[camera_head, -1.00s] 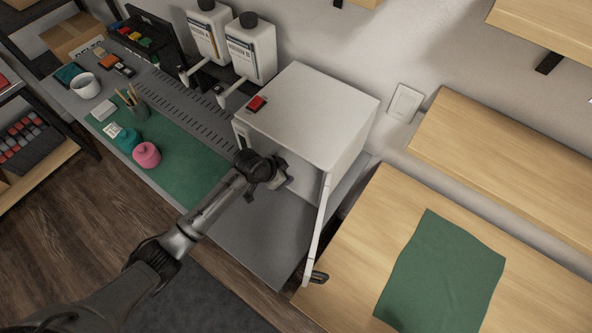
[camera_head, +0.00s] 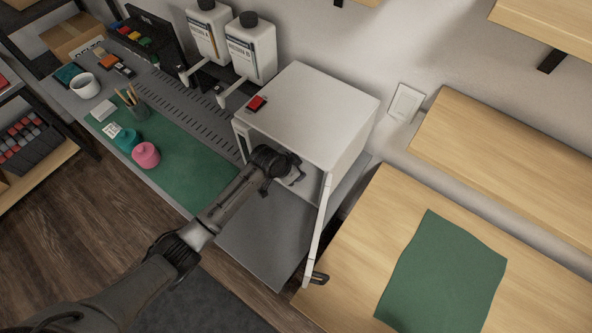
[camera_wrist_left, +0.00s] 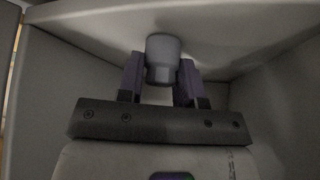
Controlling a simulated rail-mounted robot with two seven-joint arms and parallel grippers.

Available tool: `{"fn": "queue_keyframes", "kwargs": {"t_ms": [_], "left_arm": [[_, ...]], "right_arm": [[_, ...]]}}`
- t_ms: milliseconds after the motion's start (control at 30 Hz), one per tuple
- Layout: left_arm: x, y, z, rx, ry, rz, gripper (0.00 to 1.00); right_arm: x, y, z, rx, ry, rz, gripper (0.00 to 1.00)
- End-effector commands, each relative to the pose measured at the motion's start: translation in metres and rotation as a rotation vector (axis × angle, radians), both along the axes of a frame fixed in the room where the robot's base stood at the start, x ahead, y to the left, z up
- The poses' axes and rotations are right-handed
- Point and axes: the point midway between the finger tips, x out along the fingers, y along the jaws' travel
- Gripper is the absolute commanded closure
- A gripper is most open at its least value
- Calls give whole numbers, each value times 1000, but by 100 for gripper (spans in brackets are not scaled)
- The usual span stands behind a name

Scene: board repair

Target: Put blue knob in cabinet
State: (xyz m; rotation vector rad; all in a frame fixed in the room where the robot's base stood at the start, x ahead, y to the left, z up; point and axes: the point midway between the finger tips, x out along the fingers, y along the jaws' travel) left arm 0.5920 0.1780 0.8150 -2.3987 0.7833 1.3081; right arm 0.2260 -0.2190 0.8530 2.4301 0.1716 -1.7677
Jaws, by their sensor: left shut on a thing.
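The white cabinet (camera_head: 312,110) stands on the bench with its door (camera_head: 319,230) swung open to the right. My left gripper (camera_head: 292,172) is at the cabinet's open front, its fingers reaching inside. In the left wrist view my gripper (camera_wrist_left: 160,82) is shut on a small round knob (camera_wrist_left: 162,50), which looks grey-blue in the dim light. Cabinet walls surround it there. The knob is hidden in the head view. I cannot tell whether it touches the cabinet floor. My right gripper is out of view.
A red button (camera_head: 257,103) sits on the cabinet top. A wooden table (camera_head: 350,255) lies right of the open door.

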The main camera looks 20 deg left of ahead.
Motion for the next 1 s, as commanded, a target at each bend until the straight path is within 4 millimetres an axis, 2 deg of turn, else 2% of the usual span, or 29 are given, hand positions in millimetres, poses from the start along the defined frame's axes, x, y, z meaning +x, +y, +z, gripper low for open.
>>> {"fn": "queue_keyframes", "kwargs": {"t_ms": [67,100,333,667,1000], "left_arm": [[0,0,-3,1,1,0,89],[0,0,-2,0,0,0,63],[0,0,-2,1,1,0,41],[-1,1,3,1,1,0,41],[-26,20,52,3,-2,-1,41]], "right_arm": [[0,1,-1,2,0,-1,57],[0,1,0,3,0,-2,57],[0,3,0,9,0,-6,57],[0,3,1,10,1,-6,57],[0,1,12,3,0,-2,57]]}}
